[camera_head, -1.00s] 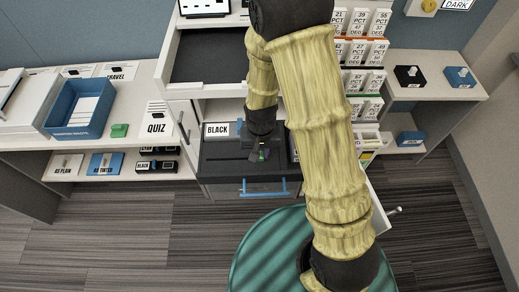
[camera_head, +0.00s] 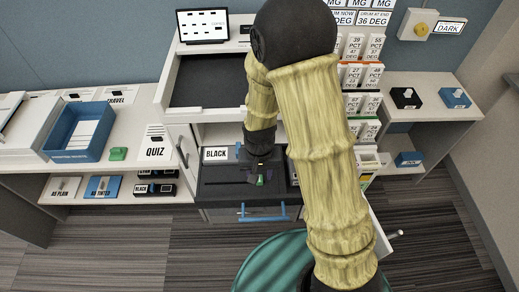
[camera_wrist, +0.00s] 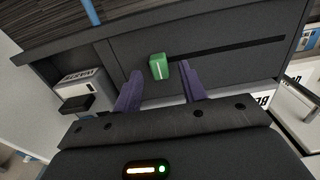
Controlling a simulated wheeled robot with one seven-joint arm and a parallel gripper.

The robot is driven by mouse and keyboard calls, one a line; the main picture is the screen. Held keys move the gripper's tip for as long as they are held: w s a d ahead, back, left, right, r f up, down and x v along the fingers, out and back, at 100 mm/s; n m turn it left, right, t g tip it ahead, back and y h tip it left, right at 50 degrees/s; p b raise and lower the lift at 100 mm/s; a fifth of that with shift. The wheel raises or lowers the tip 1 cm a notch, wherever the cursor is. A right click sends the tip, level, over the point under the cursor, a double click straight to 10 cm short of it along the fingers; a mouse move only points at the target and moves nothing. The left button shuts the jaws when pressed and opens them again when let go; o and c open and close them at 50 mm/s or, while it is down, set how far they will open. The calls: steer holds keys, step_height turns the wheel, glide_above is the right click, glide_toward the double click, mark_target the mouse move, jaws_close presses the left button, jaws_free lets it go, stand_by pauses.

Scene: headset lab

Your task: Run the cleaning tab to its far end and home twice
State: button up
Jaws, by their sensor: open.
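The cleaning tab, a small green block with a pale line (camera_wrist: 159,67), stands on a dark unit beside a long black slot. My gripper (camera_wrist: 160,72) is open, its two purple fingers on either side of the tab, with visible gaps. No contact shows. In the head view my gripper (camera_head: 253,172) reaches down over the dark unit (camera_head: 220,190). The green tab (camera_head: 260,181) shows just by the fingertips there. My arm hides part of the unit.
A BLACK label (camera_head: 216,154) stands left of my gripper. A blue handle (camera_head: 262,212) is on the unit's front. An open tray (camera_head: 205,82) lies above and behind.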

step_height(320, 180, up, 16)
steer(key=shift+b, duration=0.4)
stand_by(0.4)
steer(key=s+d+f+t, duration=0.1)
steer(key=s+d, duration=0.1)
steer(key=d, duration=0.4)
steer(key=s+d+f+t, duration=0.1)
steer(key=s+d, duration=0.2)
steer(key=d, duration=0.3)
steer(key=shift+s+f+t, duration=0.15)
steer(key=shift+f+t, duration=0.15)
stand_by(3.7)
step_height(320, 180, up, 2)
steer(key=g+p, duration=0.3)
steer(key=p, duration=0.3)
glide_above(260, 178)
steer(key=shift+a+r, duration=0.1)
